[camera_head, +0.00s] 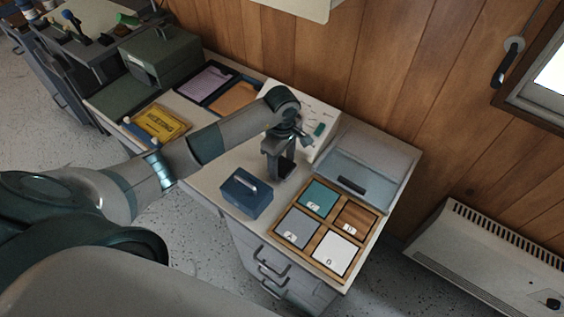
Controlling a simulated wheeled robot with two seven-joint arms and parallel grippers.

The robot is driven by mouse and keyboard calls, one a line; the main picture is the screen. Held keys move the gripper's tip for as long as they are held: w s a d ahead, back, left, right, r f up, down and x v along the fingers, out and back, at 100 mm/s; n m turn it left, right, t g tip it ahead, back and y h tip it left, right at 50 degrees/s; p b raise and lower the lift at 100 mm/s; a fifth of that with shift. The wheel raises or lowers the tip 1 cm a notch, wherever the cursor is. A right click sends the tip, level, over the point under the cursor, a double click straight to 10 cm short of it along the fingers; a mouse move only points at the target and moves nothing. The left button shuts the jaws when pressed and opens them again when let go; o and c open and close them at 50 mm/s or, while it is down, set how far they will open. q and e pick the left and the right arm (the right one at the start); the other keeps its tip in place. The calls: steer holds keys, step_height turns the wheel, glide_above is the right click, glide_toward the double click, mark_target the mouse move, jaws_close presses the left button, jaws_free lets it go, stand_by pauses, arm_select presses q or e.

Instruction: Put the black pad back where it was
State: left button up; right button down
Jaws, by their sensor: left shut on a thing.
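My left gripper (281,170) is shut on the black pad (284,165), a small dark shape partly hidden by the fingers. It holds the pad above the table, behind the blue box and to the upper left of the wooden tray. The wooden tray (284,240) has four compartments. A teal pad (318,197) lies in the back left one, a grey pad (299,227) in the front left one and a white pad (337,252) in the front right one. The back right compartment (355,215) shows bare wood and a small label. My right gripper is out of view.
A blue box with a handle (246,193) stands left of the tray. A clear-lidded grey case (372,158) stands behind it. A white panel (325,120) is behind my gripper. A yellow item (157,124) and clipboards (206,83) lie further left.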

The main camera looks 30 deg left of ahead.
arm_select(q)
steer(key=shift+f, duration=0.5)
steer(key=shift+f, duration=0.2)
steer(key=o, duration=1)
steer(key=shift+r, duration=0.15)
